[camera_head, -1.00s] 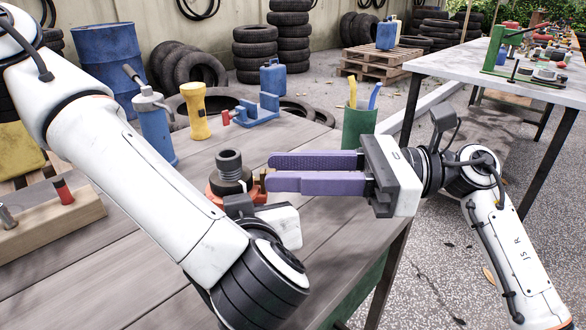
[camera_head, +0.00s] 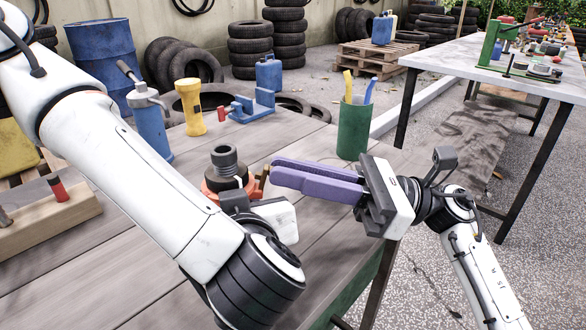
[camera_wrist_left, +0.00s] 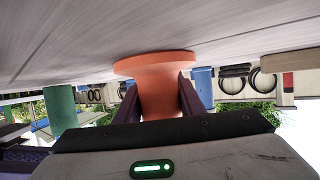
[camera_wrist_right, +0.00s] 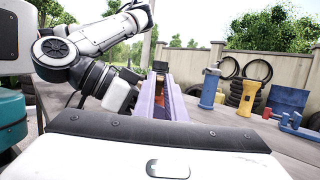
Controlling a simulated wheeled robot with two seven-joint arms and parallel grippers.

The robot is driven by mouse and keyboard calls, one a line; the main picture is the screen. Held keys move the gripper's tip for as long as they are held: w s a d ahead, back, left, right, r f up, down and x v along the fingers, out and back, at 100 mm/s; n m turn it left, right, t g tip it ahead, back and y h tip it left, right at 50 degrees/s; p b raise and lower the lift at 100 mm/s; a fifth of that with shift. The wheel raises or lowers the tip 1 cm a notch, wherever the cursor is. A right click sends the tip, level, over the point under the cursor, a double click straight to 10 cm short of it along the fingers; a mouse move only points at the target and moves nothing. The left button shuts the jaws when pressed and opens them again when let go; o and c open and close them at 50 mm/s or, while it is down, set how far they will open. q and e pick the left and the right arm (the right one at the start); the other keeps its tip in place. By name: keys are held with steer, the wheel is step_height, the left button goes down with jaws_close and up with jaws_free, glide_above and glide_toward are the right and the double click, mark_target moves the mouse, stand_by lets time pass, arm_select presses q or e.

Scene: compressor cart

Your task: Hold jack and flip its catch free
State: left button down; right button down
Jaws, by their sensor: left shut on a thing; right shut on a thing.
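The jack (camera_head: 213,189) stands on the wooden table, with an orange body and a dark threaded screw on top. My left gripper (camera_wrist_left: 160,100) is shut around the jack's orange body; in the head view its fingertips are largely hidden. A small brass-coloured piece, seemingly the catch (camera_head: 263,177), shows at the jack's right side. My right gripper (camera_head: 273,172) has its purple fingertips at this piece, coming from the right and tilted. In the right wrist view, the fingers (camera_wrist_right: 160,82) have an orange-brown piece between them. The exact grip on the catch is hidden.
A blue bottle jack (camera_head: 152,130), a yellow cylinder (camera_head: 190,107) and a blue bracket (camera_head: 252,106) stand behind the jack. A wooden block (camera_head: 45,220) lies left. The table's right edge is close.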

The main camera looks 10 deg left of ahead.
steer(key=c, duration=1.8)
jaws_free()
steer(key=shift+w+d, duration=0.1)
steer(key=shift+d, duration=0.05)
steer(key=v, duration=1.2)
steer(key=shift+r, duration=0.1)
